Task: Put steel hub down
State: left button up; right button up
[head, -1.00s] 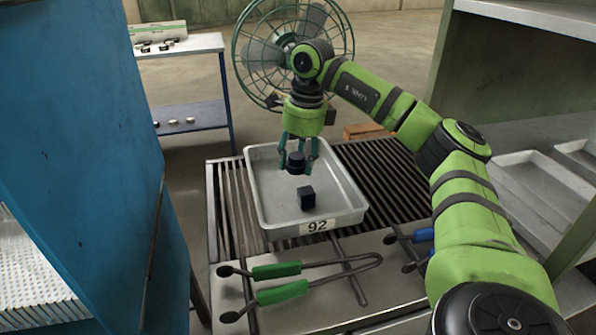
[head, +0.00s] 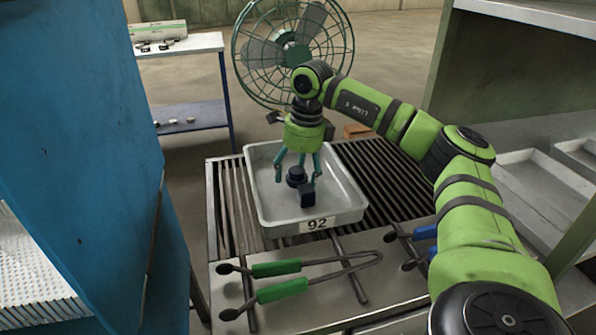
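The dark steel hub (head: 296,177) is a small stepped round piece in the grey metal tray (head: 262,214) marked 92. It looks upright on the tray floor. My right gripper (head: 299,177) is above and around the hub, fingers pointing down. Its teal fingers are spread, with gaps visible between them and the hub, so it looks open. A dark block (head: 307,196) is in the tray just in front of the hub and partly overlaps it in view. My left gripper is out of view.
The tray sits on a slatted rack (head: 228,200). Green-handled tongs (head: 277,268) and blue-handled tongs (head: 425,233) lie in front. A blue cabinet (head: 75,130) stands left, a shelf unit (head: 530,130) right, and a fan (head: 290,50) behind.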

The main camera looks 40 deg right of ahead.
aim_at(302, 171)
jog(key=r, duration=0.5)
jog(key=r+p, duration=0.1)
jog(key=r, duration=0.2)
jog(key=shift+s+d, duration=0.2)
jog(key=shift+s, duration=0.15)
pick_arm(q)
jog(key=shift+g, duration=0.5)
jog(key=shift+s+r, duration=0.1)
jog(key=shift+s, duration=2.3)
pick_arm(e)
jog(key=shift+s+d+r, duration=0.1)
jog(key=shift+s+r, duration=0.05)
jog(key=shift+r, duration=0.9)
jog(key=shift+s+d+r, duration=0.1)
jog(key=shift+r, duration=0.95)
